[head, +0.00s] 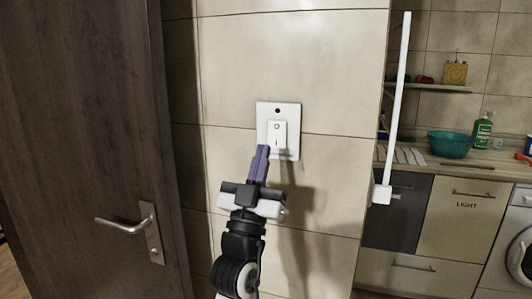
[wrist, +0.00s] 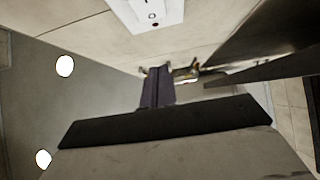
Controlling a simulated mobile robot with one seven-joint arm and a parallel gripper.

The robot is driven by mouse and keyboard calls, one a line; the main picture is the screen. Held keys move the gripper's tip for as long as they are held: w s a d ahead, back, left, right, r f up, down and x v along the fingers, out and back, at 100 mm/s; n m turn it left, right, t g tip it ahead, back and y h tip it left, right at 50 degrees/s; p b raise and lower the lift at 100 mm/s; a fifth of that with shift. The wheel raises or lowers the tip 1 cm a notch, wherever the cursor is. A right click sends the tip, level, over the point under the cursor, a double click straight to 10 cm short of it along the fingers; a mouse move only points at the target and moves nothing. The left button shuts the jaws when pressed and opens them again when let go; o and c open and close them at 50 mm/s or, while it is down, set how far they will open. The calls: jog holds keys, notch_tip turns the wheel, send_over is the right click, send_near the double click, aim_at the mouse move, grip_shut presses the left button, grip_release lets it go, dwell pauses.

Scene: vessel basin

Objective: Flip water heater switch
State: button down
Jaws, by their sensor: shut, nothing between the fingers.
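The water heater switch (head: 277,134) is a white rocker on a square white wall plate (head: 291,112), with a small dark red dot above the rocker. The rocker bears a circle mark above and a line mark below. My gripper (head: 264,149) is shut and empty, its purple fingers pointing up at the lower left of the rocker. I cannot tell whether the fingertips touch it. In the wrist view, the plate (wrist: 168,8) is cut by the top edge, and my closed fingers (wrist: 157,72) show below it with a gap between.
A dark wooden door (head: 85,120) with a metal handle (head: 125,222) stands at the left. A white vertical bar (head: 398,90) runs along the wall's right edge. Beyond it, a counter (head: 485,163) holds a teal bowl (head: 450,145) and a green bottle (head: 482,132). The tiled wall around the plate is clear.

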jog(key=b+v, duration=0.1)
jog(key=v, duration=0.1)
jog(key=b+v, duration=0.1)
jog(key=v, duration=0.2)
jog(key=shift+s+a, duration=0.15)
jog(key=shift+s, duration=0.25)
